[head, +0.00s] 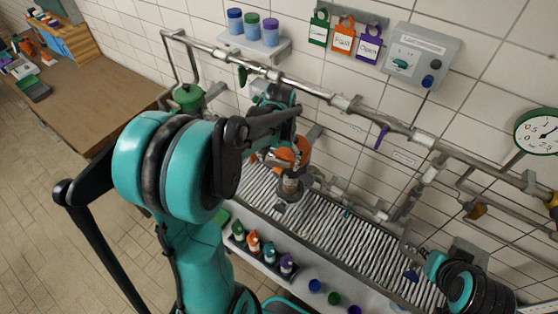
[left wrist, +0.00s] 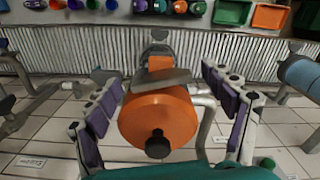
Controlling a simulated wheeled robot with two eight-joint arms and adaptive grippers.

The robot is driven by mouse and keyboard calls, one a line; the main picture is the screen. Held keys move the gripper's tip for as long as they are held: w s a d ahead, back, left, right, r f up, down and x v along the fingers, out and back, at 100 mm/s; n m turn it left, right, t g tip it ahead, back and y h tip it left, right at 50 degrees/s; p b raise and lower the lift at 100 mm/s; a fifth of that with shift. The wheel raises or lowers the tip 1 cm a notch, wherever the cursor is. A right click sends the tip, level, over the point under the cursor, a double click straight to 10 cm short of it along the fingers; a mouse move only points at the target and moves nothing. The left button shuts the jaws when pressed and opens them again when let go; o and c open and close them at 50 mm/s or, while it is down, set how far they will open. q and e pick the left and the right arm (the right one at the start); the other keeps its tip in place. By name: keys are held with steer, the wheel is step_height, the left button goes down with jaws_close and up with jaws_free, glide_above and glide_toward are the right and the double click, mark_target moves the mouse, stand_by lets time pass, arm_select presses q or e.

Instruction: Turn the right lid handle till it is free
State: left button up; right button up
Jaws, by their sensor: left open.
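An orange vessel with a rounded top (head: 293,155) stands by the wall pipes, partly behind my left arm. In the left wrist view its orange top (left wrist: 160,115) carries a black knob (left wrist: 158,143), and a grey bar (left wrist: 158,80) lies across it. I cannot tell which part is the lid handle. My left gripper (left wrist: 162,80) is open, its purple-padded fingers on either side of the orange top with gaps; contact is not visible. In the head view this gripper (head: 278,132) is largely hidden by its own arm. My right gripper (head: 415,264) is low at the right, small and unclear.
A green vessel (head: 188,97) stands left of the orange one. A grey pipe (head: 300,85) runs along the wall above. A ribbed grate (head: 335,235) lies below, with a bottle rack (head: 262,252) in front. A wooden table (head: 85,95) is at the left.

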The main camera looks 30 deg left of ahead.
arm_select(q)
steer(key=shift+f, duration=0.2)
steer(key=c, duration=1.2)
steer(key=shift+n+b, duration=0.3)
steer(key=shift+n, duration=0.5)
steer(key=o, duration=1.2)
